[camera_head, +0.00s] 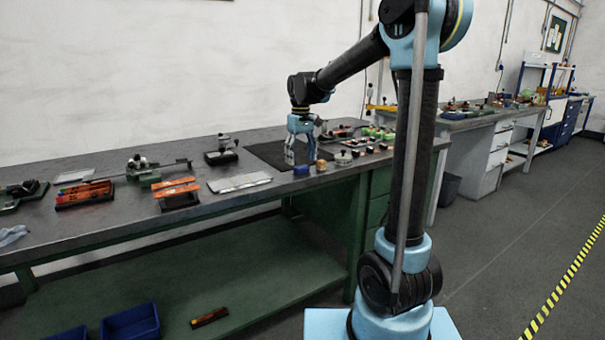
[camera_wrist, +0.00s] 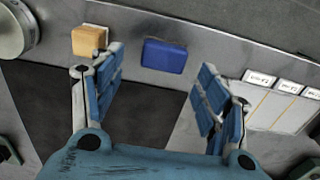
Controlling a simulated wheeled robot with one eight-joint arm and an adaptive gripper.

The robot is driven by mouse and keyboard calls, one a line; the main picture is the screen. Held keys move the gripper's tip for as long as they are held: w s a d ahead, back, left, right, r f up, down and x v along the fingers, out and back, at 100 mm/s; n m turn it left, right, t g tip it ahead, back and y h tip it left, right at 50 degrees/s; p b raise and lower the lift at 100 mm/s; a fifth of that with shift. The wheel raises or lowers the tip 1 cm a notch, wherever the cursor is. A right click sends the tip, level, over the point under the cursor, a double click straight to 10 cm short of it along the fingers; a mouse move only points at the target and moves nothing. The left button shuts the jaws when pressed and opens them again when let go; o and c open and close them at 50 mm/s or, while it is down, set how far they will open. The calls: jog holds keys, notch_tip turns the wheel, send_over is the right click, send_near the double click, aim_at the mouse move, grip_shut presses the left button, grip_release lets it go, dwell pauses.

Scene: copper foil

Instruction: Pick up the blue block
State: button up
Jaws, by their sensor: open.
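The blue block (camera_wrist: 164,56) lies on the workbench top near its front edge. In the head view it is a small blue shape (camera_head: 301,170) just below my gripper (camera_head: 300,155). In the wrist view my gripper (camera_wrist: 158,64) is open, with its two blue-padded fingers spread wide. The block shows beyond the fingertips, between their lines, and there is nothing between the fingers. I cannot tell the exact height of the fingertips above the bench.
A tan block (camera_wrist: 89,41) stands left of the blue block, close to my left fingertip. A dark mat (camera_wrist: 140,115) lies beneath my gripper. A white labelled sheet (camera_wrist: 278,105) is at right. Round items (camera_head: 343,158) crowd the bench's right side.

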aim_at(301, 166)
jog(key=shift+f, duration=1.45)
jog(key=c, duration=1.1)
jog(key=shift+r, duration=0.1)
jog(key=shift+c, duration=0.2)
notch_tip(301, 166, up, 10)
jog(key=shift+o, duration=0.5)
